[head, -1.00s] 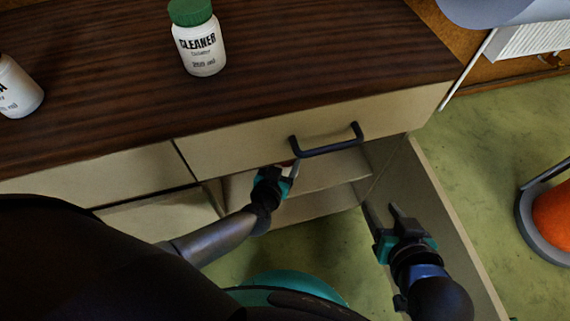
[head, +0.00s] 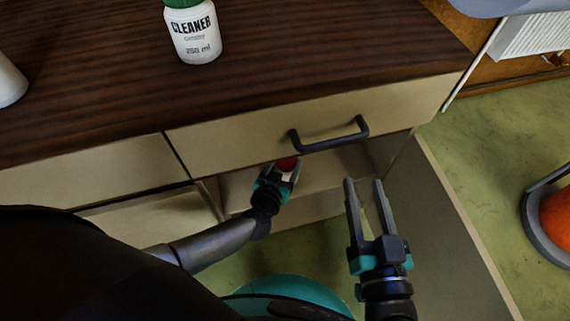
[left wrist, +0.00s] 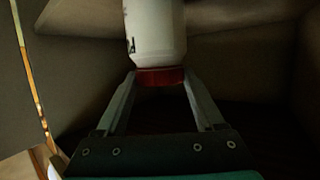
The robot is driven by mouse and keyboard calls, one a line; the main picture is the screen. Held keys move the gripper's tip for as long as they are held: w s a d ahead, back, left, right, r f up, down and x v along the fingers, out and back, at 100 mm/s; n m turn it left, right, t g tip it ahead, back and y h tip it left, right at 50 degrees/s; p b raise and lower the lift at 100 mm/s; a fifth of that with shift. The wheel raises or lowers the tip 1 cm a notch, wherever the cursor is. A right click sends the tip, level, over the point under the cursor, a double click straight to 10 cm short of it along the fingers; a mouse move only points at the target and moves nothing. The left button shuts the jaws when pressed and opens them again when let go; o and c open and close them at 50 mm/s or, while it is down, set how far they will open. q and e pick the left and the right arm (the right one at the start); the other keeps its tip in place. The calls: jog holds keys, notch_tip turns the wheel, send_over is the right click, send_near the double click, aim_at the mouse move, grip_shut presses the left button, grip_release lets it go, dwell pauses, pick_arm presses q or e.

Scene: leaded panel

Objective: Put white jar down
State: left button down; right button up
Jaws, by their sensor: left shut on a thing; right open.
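The white jar (left wrist: 157,35) shows in the left wrist view with its red lid (left wrist: 160,76) between the fingers of my left gripper (left wrist: 160,88). The jar's far end runs out of that view at the top. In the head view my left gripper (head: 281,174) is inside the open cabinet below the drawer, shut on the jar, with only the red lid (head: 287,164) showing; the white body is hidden. My right gripper (head: 367,195) is open and empty, in front of the cabinet at its right side.
A cleaner bottle (head: 193,34) with a green cap and another white container (head: 9,82) stand on the dark wooden top (head: 290,60). A drawer with a black handle (head: 330,136) is above the opening. An open door panel (head: 440,235) stands at the right.

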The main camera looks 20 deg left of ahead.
dwell(0.3)
pick_arm(q)
jog(key=shift+f, duration=0.15)
grip_release()
